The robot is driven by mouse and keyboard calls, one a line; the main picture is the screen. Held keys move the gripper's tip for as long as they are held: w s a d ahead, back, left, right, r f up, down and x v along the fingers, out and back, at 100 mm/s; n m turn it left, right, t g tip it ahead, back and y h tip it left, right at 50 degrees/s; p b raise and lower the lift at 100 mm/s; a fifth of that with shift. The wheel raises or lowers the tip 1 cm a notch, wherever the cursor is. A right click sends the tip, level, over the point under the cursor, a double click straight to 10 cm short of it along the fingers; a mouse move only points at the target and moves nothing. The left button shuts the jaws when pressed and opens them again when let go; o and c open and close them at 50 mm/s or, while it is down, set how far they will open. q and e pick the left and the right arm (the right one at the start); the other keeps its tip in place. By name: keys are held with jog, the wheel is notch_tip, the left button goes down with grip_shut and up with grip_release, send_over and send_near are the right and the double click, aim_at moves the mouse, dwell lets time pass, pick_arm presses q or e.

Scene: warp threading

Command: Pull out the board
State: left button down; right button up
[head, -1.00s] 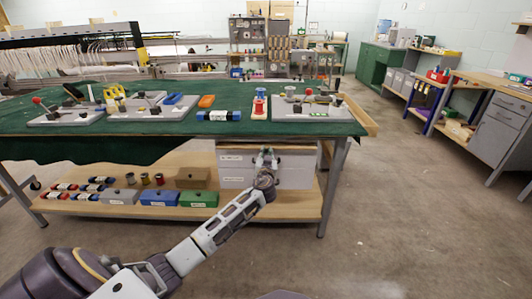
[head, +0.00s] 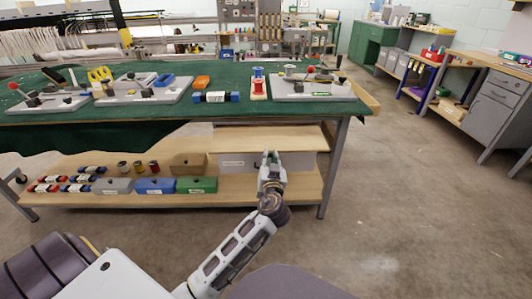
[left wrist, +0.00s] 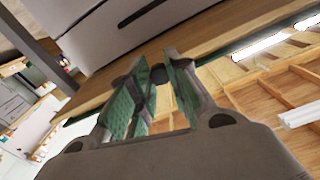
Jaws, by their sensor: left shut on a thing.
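The board (head: 268,138) is a pale wooden panel under the right part of the green-topped table. Its flat top shows in front of the table edge in the head view. In the left wrist view its wooden front edge (left wrist: 210,45) runs slanting behind the fingers. My left gripper (head: 270,157) is at the middle of the board's front edge, shut on a small dark knob (left wrist: 159,75). The knob is partly hidden between the green-padded fingers, which also show in the left wrist view (left wrist: 155,88). My right gripper is not in view.
A pale drawer unit (head: 235,162) is below the board. The lower shelf (head: 110,199) holds grey, blue and green boxes and spools. The green tabletop (head: 150,117) carries tools and a red spool stand (head: 258,88). The floor (head: 400,200) to the right is clear.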

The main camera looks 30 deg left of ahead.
pick_arm(q)
jog(key=shift+v, duration=1.05)
jog(key=shift+s+d, duration=0.3)
jog(key=shift+s, duration=0.2)
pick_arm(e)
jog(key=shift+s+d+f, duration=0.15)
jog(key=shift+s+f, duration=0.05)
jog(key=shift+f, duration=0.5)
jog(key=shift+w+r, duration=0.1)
pick_arm(q)
jog(key=c, duration=1.3)
grip_release()
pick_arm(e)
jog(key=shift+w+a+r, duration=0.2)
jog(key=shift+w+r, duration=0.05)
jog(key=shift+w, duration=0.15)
